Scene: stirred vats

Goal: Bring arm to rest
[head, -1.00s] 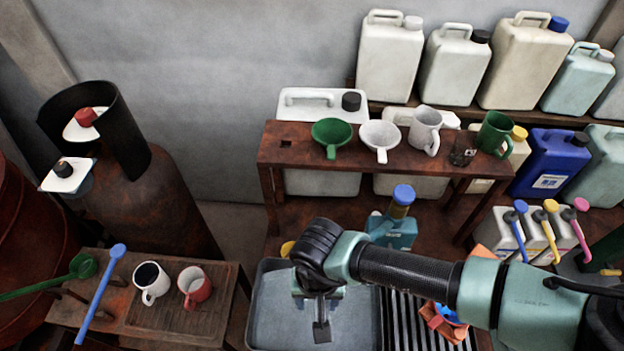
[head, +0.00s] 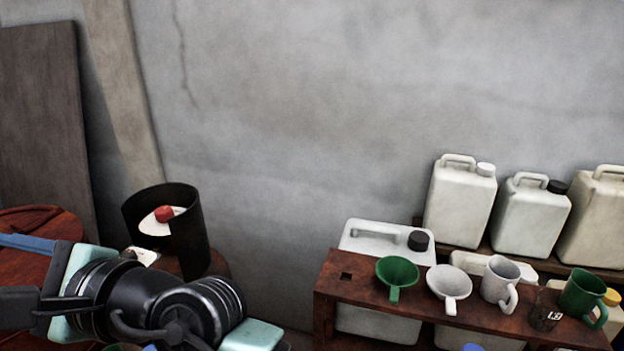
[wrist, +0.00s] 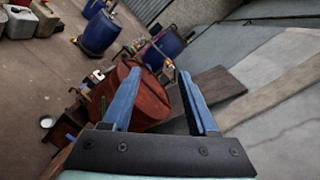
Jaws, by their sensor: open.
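My arm crosses the lower left of the head view, and only part of my gripper (head: 25,242) shows there at the left edge. In the wrist view my gripper (wrist: 150,92) has its two blue fingers wide apart with nothing between them. Beyond the fingers is a rusty red drum (wrist: 130,95), apart from them as far as I can tell. The drum's top (head: 40,222) also shows in the head view behind my arm.
A red-brown shelf (head: 335,290) with green (head: 397,272) and white (head: 449,284) funnels and mugs stands right. Jerrycans (head: 461,205) stand behind it. A black open cylinder (head: 190,240) is close behind my arm. Blue drums (wrist: 98,33) stand farther off in the wrist view.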

